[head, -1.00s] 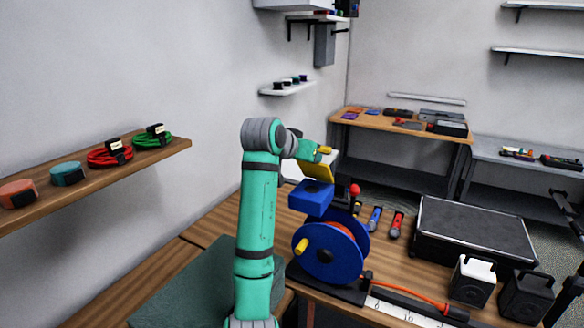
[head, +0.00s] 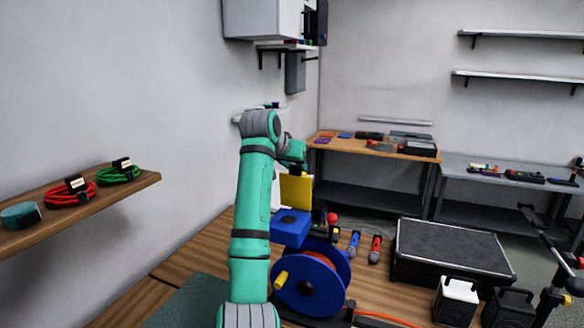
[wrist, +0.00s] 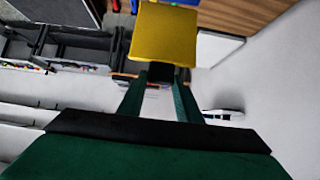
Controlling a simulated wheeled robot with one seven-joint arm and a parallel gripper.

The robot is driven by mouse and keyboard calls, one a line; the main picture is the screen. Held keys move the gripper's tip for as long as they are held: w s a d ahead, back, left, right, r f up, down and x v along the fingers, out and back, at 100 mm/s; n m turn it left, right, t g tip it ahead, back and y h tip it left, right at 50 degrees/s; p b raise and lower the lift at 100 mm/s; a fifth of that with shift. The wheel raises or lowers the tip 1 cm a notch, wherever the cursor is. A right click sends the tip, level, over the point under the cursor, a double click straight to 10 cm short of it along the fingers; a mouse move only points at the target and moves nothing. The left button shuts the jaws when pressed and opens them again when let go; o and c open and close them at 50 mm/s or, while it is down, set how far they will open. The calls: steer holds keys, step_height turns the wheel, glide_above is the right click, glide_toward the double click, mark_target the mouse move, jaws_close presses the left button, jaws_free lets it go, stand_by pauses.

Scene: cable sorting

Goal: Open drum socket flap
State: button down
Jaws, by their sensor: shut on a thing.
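The cable drum (head: 322,285) is blue with orange cable and a yellow crank knob. It stands on the wooden bench. A blue socket box (head: 291,228) sits on top of it. My gripper (head: 298,168) is above the box, at the flap's upper edge. In the wrist view my gripper (wrist: 160,76) is shut on the flap (wrist: 164,35), whose broad face hides what lies behind it.
A black case (head: 452,250) and white and black boxes stand right of the drum. Screwdriver-like tools (head: 375,249) lie behind it. A wall shelf (head: 85,210) with coiled cables is at the left. The bench left of the drum is mostly clear.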

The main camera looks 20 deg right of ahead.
steer(key=shift+w+r, duration=0.1)
steer(key=shift+r, duration=0.2)
steer(key=shift+d, duration=0.2)
steer(key=c, duration=1.6)
jaws_free()
steer(key=o, duration=0.3)
steer(key=shift+a, duration=0.15)
steer(key=shift+a+f, duration=0.15)
steer(key=shift+a, duration=0.05)
steer(key=v, duration=1.1)
